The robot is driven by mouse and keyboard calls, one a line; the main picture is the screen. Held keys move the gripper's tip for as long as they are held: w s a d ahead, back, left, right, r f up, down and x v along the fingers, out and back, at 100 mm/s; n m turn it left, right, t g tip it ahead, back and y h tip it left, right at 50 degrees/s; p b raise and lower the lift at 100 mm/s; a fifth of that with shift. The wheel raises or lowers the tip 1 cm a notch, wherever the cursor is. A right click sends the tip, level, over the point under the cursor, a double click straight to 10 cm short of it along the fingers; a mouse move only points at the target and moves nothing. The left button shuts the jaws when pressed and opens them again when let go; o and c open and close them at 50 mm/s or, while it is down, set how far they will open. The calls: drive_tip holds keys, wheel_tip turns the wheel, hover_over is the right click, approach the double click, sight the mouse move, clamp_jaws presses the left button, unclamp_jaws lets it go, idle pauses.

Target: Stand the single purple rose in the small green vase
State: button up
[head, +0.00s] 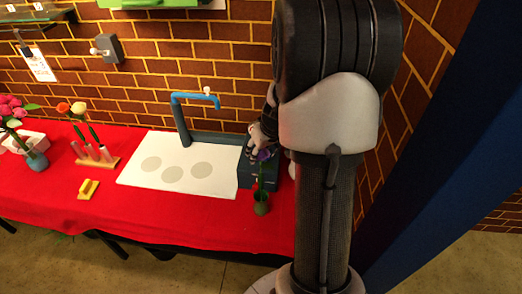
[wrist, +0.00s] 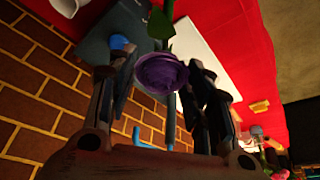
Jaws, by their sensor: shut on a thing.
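The purple rose (head: 264,155) hangs below my gripper (head: 259,135) in the head view, bloom up, with its green stem running down toward the small green vase (head: 261,208). In the wrist view the purple bloom (wrist: 162,73) sits between the two dark fingers of my gripper (wrist: 163,88), which is shut on the rose. A green leaf shows beyond the bloom. The vase stands upright near the table's front edge. I cannot tell whether the stem's lower end is inside the vase mouth or just above it. My arm hides part of the area.
The red tabletop (head: 180,219) is clear in front.

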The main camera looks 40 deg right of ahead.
drive_tip(key=shift+f+b, duration=0.35)
drive_tip(key=shift+b, duration=0.05)
idle(0.4)
drive_tip(key=o, duration=1.1)
